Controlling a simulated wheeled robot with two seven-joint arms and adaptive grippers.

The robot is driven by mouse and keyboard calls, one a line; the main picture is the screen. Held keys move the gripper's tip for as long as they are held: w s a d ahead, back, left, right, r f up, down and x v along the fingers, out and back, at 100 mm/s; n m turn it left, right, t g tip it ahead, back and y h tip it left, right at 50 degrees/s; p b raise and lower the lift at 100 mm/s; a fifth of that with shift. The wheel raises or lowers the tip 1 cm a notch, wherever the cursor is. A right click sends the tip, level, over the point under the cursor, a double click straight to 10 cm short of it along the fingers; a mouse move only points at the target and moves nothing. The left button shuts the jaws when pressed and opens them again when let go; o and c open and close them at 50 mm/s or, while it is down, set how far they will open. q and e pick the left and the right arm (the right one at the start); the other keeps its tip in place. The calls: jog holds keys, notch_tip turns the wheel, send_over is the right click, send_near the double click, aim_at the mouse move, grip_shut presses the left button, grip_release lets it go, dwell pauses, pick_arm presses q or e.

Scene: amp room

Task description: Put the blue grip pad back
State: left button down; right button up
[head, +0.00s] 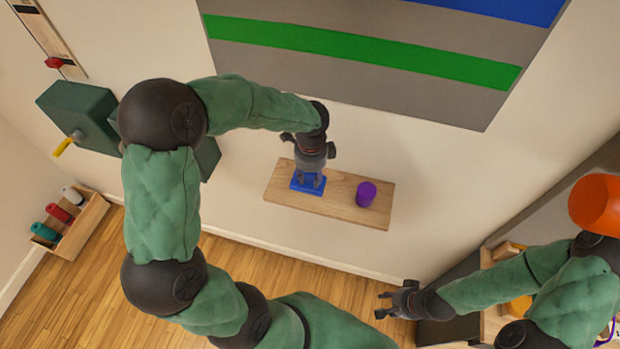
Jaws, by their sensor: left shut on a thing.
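The blue grip pad (297,186) is at the left part of a wooden wall shelf (346,204). My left gripper (308,181) points down from above and is shut on the pad. The pad is at the shelf surface; I cannot tell whether it rests on it or hangs just above. My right gripper (384,303) is at the lower right, away from the shelf. Its fingers are spread apart with nothing between them.
A purple cylinder (366,194) stands on the shelf, right of the pad. A wooden rack (77,232) with green, red and white rolls is at the far left. A green box with a yellow handle (63,147) is on the wall. An orange object (596,202) is at the right.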

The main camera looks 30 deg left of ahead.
aim_at(310, 180)
pick_arm(q)
jog(key=f, duration=0.1)
jog(key=w+a+f, duration=0.1)
jog(key=w+f, duration=0.1)
jog(key=shift+w+a+f, duration=0.15)
jog(key=shift+w+a, duration=0.05)
jog(key=shift+a, duration=0.05)
jog(key=shift+f, duration=1.5)
jog(key=shift+f, duration=0.1)
jog(key=c, duration=0.9)
grip_release()
jog(key=shift+o, duration=0.2)
notch_tip(310, 180, up, 12)
jog(key=shift+d+r, duration=0.15)
